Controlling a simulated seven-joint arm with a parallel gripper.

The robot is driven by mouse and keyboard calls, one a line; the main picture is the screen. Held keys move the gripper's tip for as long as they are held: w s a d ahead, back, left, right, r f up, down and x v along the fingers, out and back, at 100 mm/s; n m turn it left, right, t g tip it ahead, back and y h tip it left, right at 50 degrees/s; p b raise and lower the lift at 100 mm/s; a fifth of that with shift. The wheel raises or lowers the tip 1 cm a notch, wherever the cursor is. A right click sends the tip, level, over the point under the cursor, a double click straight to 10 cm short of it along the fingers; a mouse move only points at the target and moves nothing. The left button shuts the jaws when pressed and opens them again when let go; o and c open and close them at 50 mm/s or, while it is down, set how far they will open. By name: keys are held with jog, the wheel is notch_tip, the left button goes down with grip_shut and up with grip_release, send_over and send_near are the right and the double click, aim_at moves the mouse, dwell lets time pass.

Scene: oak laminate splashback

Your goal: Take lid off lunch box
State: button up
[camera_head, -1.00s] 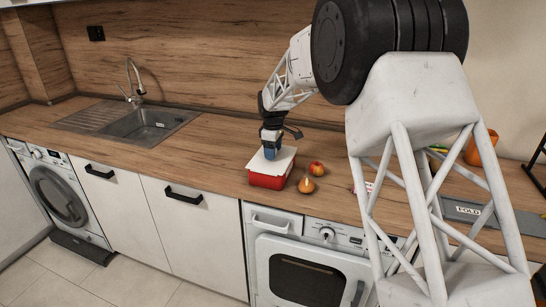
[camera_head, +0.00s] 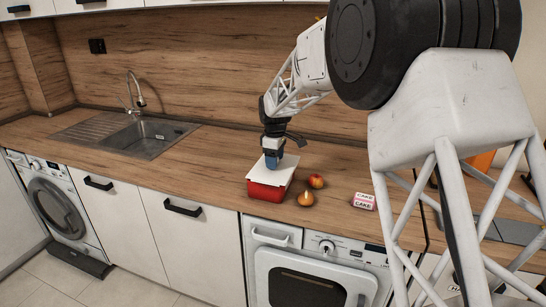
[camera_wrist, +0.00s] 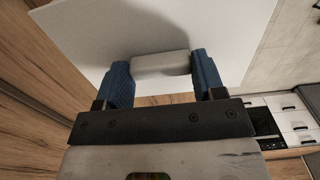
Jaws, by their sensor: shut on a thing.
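The red lunch box (camera_head: 268,191) stands on the wooden counter near its front edge. Its flat white lid (camera_head: 260,174) is over the top of the box; I cannot tell whether there is a gap between them. My gripper (camera_head: 273,163) points down at the lid from above. In the wrist view, the blue fingers of my gripper (camera_wrist: 162,72) are shut on the light grey handle (camera_wrist: 160,64) in the middle of the lid (camera_wrist: 185,25). The box is hidden under the lid there.
An orange pear-like fruit (camera_head: 306,198) and a red apple (camera_head: 316,181) lie just right of the box. Pink-and-white cake boxes (camera_head: 364,202) lie farther right. The sink (camera_head: 146,138) is at the left, with clear counter (camera_head: 205,158) between.

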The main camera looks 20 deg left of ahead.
jog(key=s+d+r, duration=0.1)
jog(key=s+d, duration=0.5)
jog(key=s, duration=0.4)
jog(key=shift+r, duration=0.2)
dwell(0.7)
jog(key=shift+r, duration=1.35)
jog(key=shift+a, duration=0.15)
jog(key=w+a+n, duration=0.1)
jog(key=w+a, duration=0.3)
jog(key=a, duration=0.5)
jog(key=w+a+n, duration=0.1)
jog(key=w+a, duration=0.4)
jog(key=a, duration=0.5)
jog(key=w+a+n, duration=0.1)
jog(key=w+a, duration=0.3)
jog(key=a, duration=0.5)
jog(key=shift+w+a, duration=0.15)
jog(key=shift+a, duration=0.1)
jog(key=shift+f, duration=0.2)
jog(key=shift+f, duration=6.65)
